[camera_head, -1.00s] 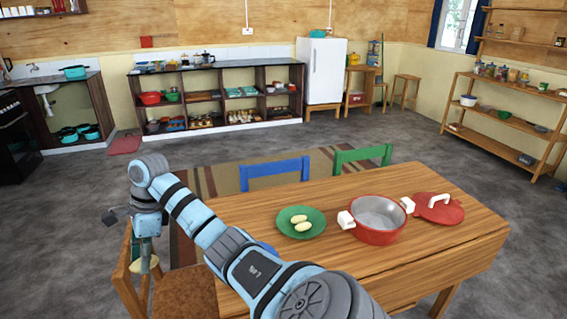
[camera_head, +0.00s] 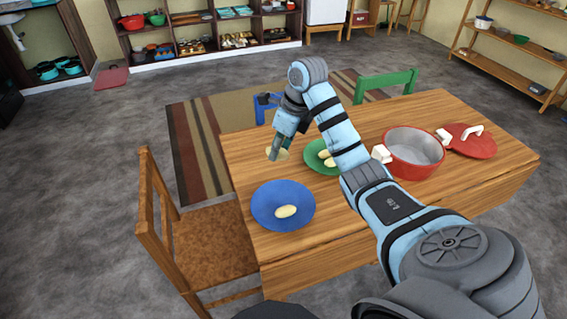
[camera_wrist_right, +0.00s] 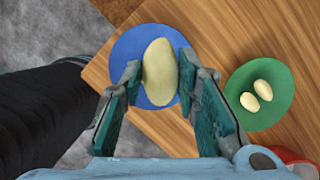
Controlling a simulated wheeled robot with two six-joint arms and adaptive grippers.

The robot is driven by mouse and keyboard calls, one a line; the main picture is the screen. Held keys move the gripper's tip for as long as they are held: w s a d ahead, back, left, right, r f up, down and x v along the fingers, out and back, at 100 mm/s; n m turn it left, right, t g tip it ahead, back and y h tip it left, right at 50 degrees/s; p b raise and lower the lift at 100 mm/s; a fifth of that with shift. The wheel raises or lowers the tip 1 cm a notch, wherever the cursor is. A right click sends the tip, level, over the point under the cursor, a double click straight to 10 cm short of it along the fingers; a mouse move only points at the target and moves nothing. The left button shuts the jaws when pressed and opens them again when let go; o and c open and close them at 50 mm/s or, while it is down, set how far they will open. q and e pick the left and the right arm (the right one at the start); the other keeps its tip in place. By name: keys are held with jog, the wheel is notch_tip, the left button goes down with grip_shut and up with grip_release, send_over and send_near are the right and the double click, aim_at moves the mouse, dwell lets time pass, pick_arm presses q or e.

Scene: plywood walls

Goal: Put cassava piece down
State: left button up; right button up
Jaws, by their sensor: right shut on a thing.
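My right gripper (camera_head: 277,150) is shut on a pale cassava piece (camera_wrist_right: 159,75), held above the table's left part. The fingers press its two sides in the right wrist view. A blue plate (camera_head: 268,196) lies on the table nearer the front left, with another cassava piece (camera_head: 286,211) on it. In the wrist view the held piece is in front of the blue plate (camera_wrist_right: 128,52) and hides its middle. A green plate (camera_wrist_right: 276,112) to the right holds two cassava pieces (camera_wrist_right: 256,96). My left gripper is not in view.
The wooden table (camera_head: 470,190) also bears a red pot (camera_head: 414,160) and a red lid (camera_head: 472,146) at its right. A wooden chair (camera_head: 205,240) stands at the left edge. Green (camera_head: 385,82) and blue (camera_head: 262,106) chair backs rise behind.

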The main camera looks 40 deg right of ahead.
jog(key=f+b, duration=0.4)
jog(key=f, duration=0.1)
jog(key=f+b, duration=0.8)
jog(key=f, duration=0.1)
jog(key=shift+s+d+f+b, duration=0.1)
jog(key=shift+d+f+b, duration=0.2)
jog(key=shift+d+b, duration=0.05)
jog(key=shift+a+f+p, duration=0.1)
jog(key=shift+f+p, duration=0.15)
jog(key=shift+p, duration=0.05)
notch_tip(320, 180, down, 4)
jog(key=shift+s+r+b, duration=0.1)
jog(key=shift+r+b, duration=0.1)
jog(key=shift+b, duration=0.2)
jog(key=o, duration=0.7)
jog(key=shift+o, duration=0.7)
